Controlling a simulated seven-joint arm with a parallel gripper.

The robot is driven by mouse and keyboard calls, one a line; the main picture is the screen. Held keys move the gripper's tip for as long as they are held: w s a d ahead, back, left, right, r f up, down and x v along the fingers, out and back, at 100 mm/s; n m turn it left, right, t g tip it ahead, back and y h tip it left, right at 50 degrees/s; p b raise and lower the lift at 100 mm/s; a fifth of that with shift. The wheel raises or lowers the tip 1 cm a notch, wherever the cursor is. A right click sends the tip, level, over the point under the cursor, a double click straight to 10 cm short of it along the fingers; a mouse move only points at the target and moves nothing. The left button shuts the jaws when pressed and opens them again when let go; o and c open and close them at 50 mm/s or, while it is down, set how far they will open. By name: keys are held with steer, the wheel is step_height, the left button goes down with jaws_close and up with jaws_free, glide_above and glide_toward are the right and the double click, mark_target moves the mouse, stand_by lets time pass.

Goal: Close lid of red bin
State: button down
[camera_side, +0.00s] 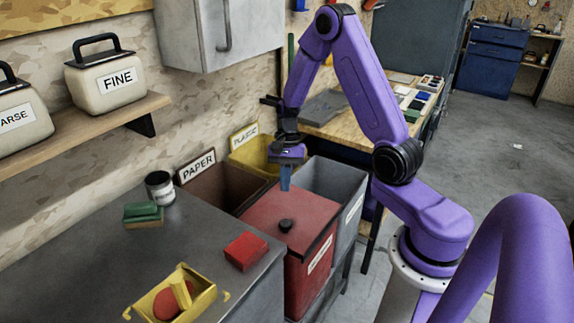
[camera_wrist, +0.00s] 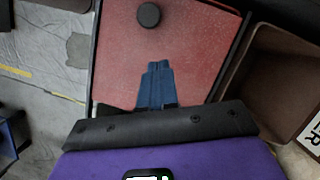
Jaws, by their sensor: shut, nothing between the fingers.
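The red bin (camera_side: 296,285) stands between the grey worktop and a grey bin, with a pale label on its front. Its red lid (camera_side: 275,209) lies over the bin's top and looks flat, with a round black knob (camera_side: 285,226) near the front edge. The lid (camera_wrist: 190,55) fills the middle of the wrist view, with the knob (camera_wrist: 148,15) at the top. My gripper (camera_side: 285,186) points down over the far part of the lid, its blue fingers (camera_wrist: 157,75) shut together and empty. I cannot tell whether the fingertips touch the lid.
An open brown paper bin (camera_side: 222,187), a yellow bin (camera_side: 252,152) and an open grey bin (camera_side: 335,182) surround the red bin. The worktop (camera_side: 95,255) holds a red block (camera_side: 246,251), a yellow tray (camera_side: 203,303), a green sponge (camera_side: 143,213) and a can (camera_side: 160,188).

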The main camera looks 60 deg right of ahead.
steer(key=s+v, duration=0.1)
steer(key=v, duration=0.3)
glide_above(288, 212)
step_height(288, 212, down, 9)
steer(key=shift+f, duration=0.1)
steer(key=a, duration=0.1)
steer(key=s+a, duration=0.1)
steer(key=shift+s+a+f, duration=0.1)
steer(key=shift+s+a, duration=0.1)
steer(key=shift+a, duration=0.2)
steer(key=shift+s+a, duration=0.15)
steer(key=shift+a, duration=0.2)
steer(key=shift+a, duration=1)
steer(key=shift+d, duration=0.15)
